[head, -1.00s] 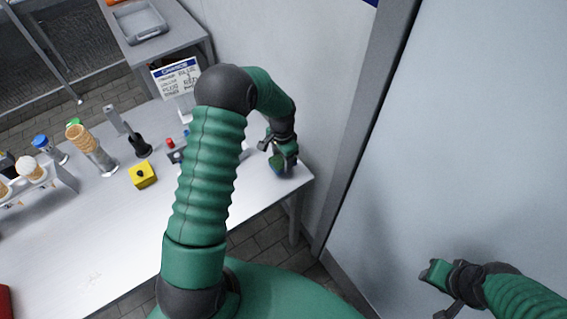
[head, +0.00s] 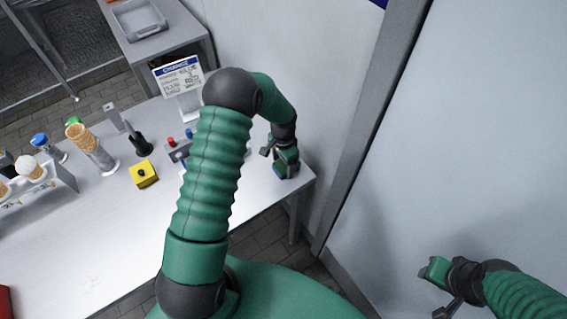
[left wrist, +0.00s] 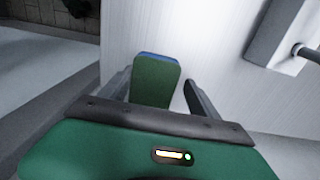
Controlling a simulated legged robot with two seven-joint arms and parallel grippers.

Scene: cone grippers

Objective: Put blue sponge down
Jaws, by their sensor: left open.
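The blue sponge (left wrist: 157,76) shows in the left wrist view as a block with a dark green broad face and a blue far edge. It is at the right end of the white table (head: 110,240). My left gripper (left wrist: 156,88) is open, with one grey finger on each side of the sponge and a visible gap on the right side. In the head view the left gripper (head: 280,160) is low over the table's right corner and mostly hides the sponge. My right gripper (head: 436,288) is away from the table at lower right; its jaw state is unclear.
A yellow box with a black button (head: 143,174), a cone stack (head: 84,140), a cone rack (head: 50,180) and a sign (head: 178,75) stand on the table. A wall (head: 265,45) rises behind the sponge. The table's front middle is clear.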

